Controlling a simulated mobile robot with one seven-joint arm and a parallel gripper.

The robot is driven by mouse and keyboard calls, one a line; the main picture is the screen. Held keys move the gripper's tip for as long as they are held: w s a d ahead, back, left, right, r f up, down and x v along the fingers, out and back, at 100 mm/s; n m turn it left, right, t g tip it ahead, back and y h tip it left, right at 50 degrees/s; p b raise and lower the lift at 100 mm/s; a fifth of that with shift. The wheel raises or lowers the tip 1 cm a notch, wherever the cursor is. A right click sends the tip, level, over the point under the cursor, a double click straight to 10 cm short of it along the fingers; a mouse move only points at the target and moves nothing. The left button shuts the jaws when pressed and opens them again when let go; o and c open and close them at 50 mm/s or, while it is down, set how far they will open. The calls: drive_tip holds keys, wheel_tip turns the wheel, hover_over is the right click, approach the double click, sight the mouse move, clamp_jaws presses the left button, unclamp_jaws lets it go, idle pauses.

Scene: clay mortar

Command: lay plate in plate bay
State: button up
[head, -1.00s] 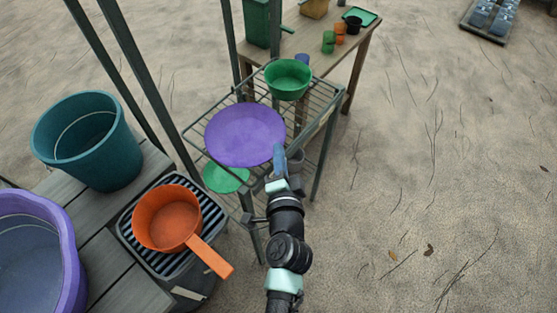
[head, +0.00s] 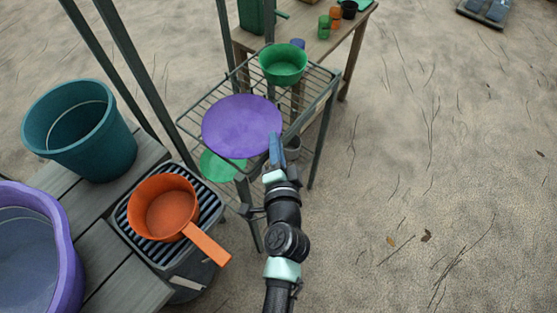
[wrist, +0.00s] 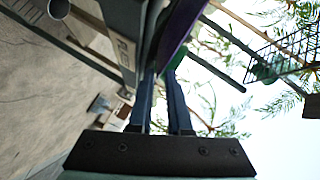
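The purple plate (head: 240,122) is a wide round disc, roughly level, over the upper shelf of a grey wire rack (head: 205,108). My gripper (head: 275,141) is at the plate's near right edge. The wrist view shows the gripper (wrist: 163,78) with its blue fingers close together and the purple plate edge (wrist: 178,32) between them. I cannot tell whether the plate touches the shelf wires. No bay is clearly marked; the plate hides much of the upper shelf.
A green bowl (head: 283,63) stands on the rack's far end. A green plate (head: 222,164) lies lower. An orange pan (head: 166,209) rests on a slatted tray at the left, near a teal bucket (head: 82,135) and a purple tub (head: 65,235). Rack posts rise nearby.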

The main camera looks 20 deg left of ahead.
drive_tip(key=b+v, duration=0.1)
drive_tip(key=v, duration=1.1)
drive_tip(key=shift+w, duration=0.15)
drive_tip(key=w+d+r+n+t, duration=0.1)
drive_tip(key=w+r+n+t, duration=0.15)
drive_tip(key=r, duration=0.75)
drive_tip(key=w+r+n+t, duration=0.2)
drive_tip(key=w+r, duration=0.2)
drive_tip(key=r, duration=0.6)
drive_tip(key=w+d+r+n+t, duration=0.1)
drive_tip(key=w+r+n+t, duration=0.15)
drive_tip(key=r, duration=0.75)
drive_tip(key=s+d+r+t+h, duration=0.2)
drive_tip(key=r, duration=0.6)
drive_tip(key=s+d+r+n+t+h, duration=0.1)
drive_tip(key=s+r+t+h, duration=0.1)
drive_tip(key=r, duration=0.6)
drive_tip(key=s+d+r+t+h, duration=0.1)
drive_tip(key=s+r, duration=0.3)
drive_tip(key=r, duration=0.4)
drive_tip(key=shift+s+d+r+n+t+h, duration=0.2)
drive_tip(key=shift+d+r+n+t+h, duration=0.25)
drive_tip(key=shift+d, duration=0.35)
